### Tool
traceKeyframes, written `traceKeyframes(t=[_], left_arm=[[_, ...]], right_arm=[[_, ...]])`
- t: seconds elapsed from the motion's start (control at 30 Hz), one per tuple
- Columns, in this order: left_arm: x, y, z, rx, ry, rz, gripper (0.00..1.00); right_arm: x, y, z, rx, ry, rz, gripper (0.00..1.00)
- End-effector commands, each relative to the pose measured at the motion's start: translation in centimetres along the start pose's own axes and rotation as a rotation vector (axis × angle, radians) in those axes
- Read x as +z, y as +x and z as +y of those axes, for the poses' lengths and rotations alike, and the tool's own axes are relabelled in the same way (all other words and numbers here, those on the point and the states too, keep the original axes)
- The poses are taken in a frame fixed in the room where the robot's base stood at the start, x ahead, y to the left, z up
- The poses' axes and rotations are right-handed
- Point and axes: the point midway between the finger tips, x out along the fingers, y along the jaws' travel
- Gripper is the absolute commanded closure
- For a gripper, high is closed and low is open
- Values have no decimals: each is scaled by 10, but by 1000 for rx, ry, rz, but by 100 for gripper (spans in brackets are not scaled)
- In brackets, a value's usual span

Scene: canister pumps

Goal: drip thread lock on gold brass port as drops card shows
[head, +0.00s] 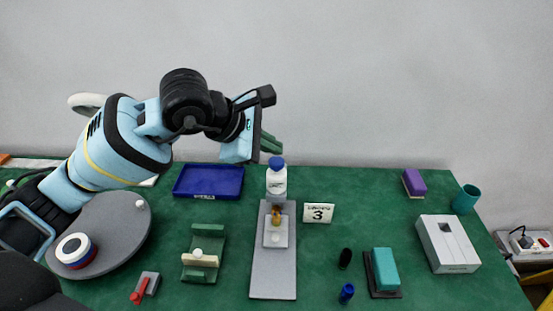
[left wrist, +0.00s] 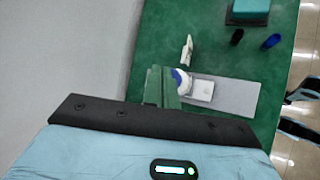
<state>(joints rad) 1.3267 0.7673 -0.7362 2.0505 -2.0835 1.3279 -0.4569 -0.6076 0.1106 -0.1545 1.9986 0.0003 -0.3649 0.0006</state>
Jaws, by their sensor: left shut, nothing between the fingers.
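My left gripper (head: 272,147) is shut and empty, with its green fingers just above the blue cap of a white bottle (head: 277,182). In the left wrist view the fingertips (left wrist: 162,88) are beside the blue cap, and the bottle (left wrist: 184,84) shows next to them; whether they touch it I cannot tell. The gold brass port (head: 276,214) stands on a pale block on a long grey plate (head: 272,275), just in front of the bottle. The drops card (head: 318,213) shows a 3 and stands right of the port. My right gripper is not in view.
A blue tray (head: 208,181) lies left of the bottle. A green cradle (head: 204,255) and a round grey disc (head: 120,225) are further left. A teal block (head: 384,270), dark and blue caps, a white box (head: 447,243) and a teal cup (head: 466,198) are on the right.

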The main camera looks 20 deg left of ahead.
Motion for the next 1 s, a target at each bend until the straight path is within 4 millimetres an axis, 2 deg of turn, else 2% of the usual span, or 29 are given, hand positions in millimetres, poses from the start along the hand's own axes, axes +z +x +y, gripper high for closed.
traceKeyframes(t=[0.5, 1.0], left_arm=[[0, 0, 0, 0, 0, 0, 100], [0, 1, 0, 0, 0, 0, 100]], right_arm=[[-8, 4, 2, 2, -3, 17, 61], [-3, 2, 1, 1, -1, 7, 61]])
